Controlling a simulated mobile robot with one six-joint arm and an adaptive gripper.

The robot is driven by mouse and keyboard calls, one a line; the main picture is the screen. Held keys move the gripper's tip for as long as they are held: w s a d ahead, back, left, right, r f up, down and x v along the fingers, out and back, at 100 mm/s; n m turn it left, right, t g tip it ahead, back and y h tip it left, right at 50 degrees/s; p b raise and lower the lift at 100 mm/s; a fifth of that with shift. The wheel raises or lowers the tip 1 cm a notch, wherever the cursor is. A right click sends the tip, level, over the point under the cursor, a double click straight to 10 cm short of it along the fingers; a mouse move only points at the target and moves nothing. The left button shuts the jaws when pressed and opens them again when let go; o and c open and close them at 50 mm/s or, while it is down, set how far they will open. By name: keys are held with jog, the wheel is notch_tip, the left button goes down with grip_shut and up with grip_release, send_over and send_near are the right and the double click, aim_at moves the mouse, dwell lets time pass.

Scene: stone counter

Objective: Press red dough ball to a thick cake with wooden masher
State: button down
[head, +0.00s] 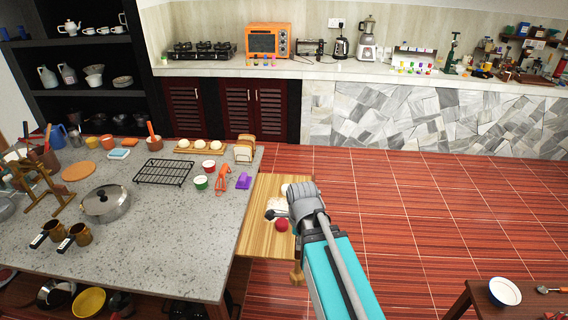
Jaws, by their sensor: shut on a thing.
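The red dough ball (282,225) sits on a light wooden board (262,240) at the right end of the stone counter. It looks round. My gripper (279,213) is over the board, just above the ball in the picture and partly hidden by my wrist. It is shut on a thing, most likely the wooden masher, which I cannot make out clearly. Whether it touches the ball cannot be told. White patches, perhaps flour or dough, show beside my gripper.
A purple item (243,181), an orange tool (223,180), small bowls (209,165) and a black rack (164,172) stand left of the board. A lidded pan (105,204) is farther left. A small table with a white bowl (505,291) stands at lower right. Open tiled floor lies right.

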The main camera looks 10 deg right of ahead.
jog(key=shift+w+d, duration=0.1)
jog(key=shift+d, duration=0.05)
jog(key=shift+w+r, duration=0.1)
jog(key=shift+w, duration=0.15)
jog(key=w+r+p, duration=0.4)
jog(key=w, duration=0.9)
jog(key=w+r+p, duration=0.4)
jog(key=w, duration=0.9)
jog(key=shift+w+a, duration=0.15)
jog(key=shift+a, duration=0.3)
jog(key=shift+f, duration=0.2)
jog(key=shift+f+b, duration=2.4)
jog(key=shift+b, duration=0.05)
jog(key=shift+f+b, duration=1.35)
dwell(0.6)
